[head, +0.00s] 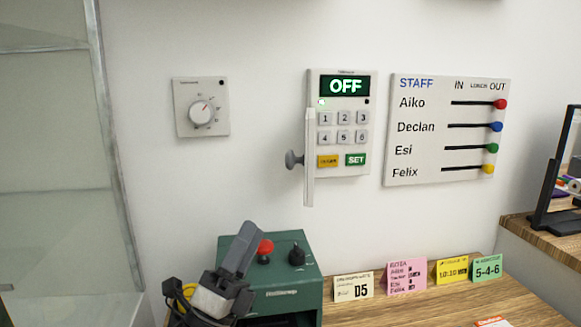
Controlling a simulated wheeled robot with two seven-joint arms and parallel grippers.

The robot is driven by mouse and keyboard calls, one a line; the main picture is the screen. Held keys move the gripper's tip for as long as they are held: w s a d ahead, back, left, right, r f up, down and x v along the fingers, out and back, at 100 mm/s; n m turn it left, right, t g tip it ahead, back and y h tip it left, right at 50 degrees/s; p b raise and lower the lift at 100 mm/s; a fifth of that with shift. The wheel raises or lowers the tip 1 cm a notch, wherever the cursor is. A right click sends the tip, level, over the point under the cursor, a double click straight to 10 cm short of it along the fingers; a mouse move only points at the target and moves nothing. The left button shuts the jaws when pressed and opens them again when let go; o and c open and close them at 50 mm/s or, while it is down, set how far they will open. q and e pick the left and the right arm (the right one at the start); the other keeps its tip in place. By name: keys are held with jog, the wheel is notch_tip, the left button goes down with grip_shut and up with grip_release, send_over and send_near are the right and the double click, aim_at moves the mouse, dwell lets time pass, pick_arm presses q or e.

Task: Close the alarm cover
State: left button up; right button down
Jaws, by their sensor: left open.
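The alarm panel (370,125) is on the white wall, with a green OFF display, number keys, an orange key and a green SET key. Its alarm cover (309,165) is a thin pale flap at the panel's left edge, seen almost edge-on. It stands open, swung out from the panel, so the keys are uncovered. A grey knob (293,160) sticks out from its left side. My left gripper (238,254) is low in the picture, below and left of the cover, apart from it and open, with nothing seen in it. My right gripper is not in view.
A green box (298,272) with a red button and a black knob stands behind my left gripper. Several cards stand on the wooden desk (420,308). A dial (201,114) and a staff board (450,165) flank the panel. A glass cabinet (55,170) is at left.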

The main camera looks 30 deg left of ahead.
aim_at(290, 169)
pick_arm(q)
jog(key=p+x, duration=0.4)
jog(key=x, duration=1.1)
